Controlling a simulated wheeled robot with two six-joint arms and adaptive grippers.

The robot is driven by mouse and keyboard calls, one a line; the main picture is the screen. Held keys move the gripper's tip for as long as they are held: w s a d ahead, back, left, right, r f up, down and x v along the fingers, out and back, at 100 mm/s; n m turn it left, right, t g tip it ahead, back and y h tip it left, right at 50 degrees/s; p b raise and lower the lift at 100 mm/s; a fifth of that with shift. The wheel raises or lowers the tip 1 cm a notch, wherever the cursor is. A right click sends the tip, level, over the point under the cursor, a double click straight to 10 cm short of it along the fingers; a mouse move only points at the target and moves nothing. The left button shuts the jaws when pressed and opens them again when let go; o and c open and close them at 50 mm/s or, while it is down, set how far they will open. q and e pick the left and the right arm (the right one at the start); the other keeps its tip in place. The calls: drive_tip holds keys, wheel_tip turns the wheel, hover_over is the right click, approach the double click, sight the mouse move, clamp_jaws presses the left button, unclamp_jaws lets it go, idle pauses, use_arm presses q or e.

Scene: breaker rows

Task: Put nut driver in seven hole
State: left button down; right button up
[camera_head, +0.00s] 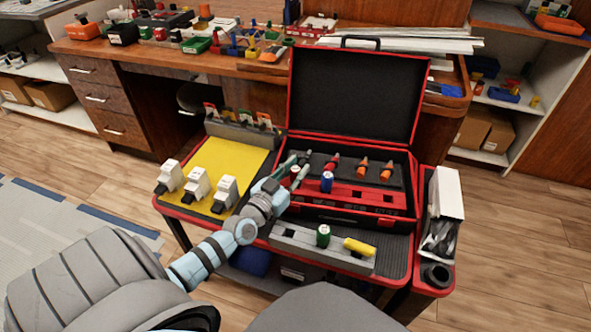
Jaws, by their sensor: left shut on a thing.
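My left gripper (297,166) reaches in over the left part of the open black-and-red toolbox (318,212). It is shut on a small tool with a red and white end (295,170), mostly hidden by the fingers; I cannot tell whether its tip is in a hole. A blue-handled driver (327,182) stands upright just right of the gripper, at the red strip (352,194) in the box. A grey holed block (300,241) lies in front of the box. A green-handled driver (323,236) stands upright in it, and a yellow-handled one (360,247) lies on it. My right gripper is not in view.
Red and orange-handled tools (362,168) stand in the back of the box, below its raised lid (355,95). Three white breakers (196,187) stand on a yellow mat (238,160) at left. A white carton (446,193) stands at right.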

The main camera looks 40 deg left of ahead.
use_arm(q)
drive_tip(key=shift+f, duration=0.15)
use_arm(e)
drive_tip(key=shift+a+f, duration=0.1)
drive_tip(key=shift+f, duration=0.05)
use_arm(q)
drive_tip(key=shift+f, duration=0.1)
drive_tip(key=c, duration=1.6)
unclamp_jaws()
drive_tip(key=shift+o, duration=1.3)
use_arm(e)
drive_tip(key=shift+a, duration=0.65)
